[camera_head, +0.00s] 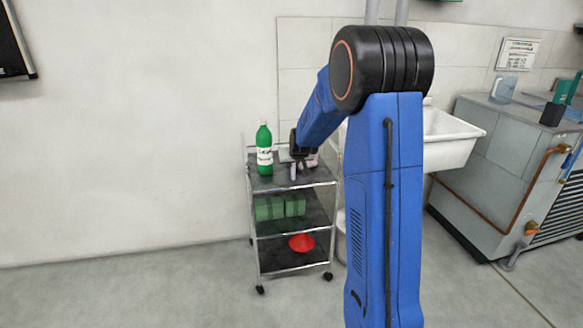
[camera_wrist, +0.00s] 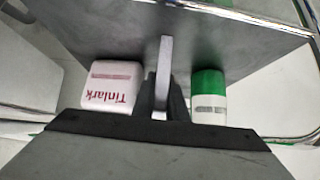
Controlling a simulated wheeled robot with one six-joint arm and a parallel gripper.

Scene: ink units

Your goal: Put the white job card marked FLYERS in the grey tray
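My gripper (camera_head: 295,160) is over the top shelf of a small trolley, pointing down. In the wrist view its dark fingers (camera_wrist: 163,95) look closed on a thin pale piece (camera_wrist: 165,65), seen edge-on. The pale piece also shows below the gripper in the head view (camera_head: 293,173). I cannot read any marking on it, so I cannot tell whether it is the FLYERS job card. I cannot make out a grey tray in either view.
The trolley (camera_head: 279,183) carries a green bottle (camera_head: 264,158) and a white "Tinlark" container (camera_wrist: 112,88), either side of my gripper. Green boxes (camera_head: 279,208) and a red funnel-like thing (camera_head: 301,242) are on lower shelves. A sink (camera_head: 452,138) and grey cabinet (camera_head: 500,150) stand to the right.

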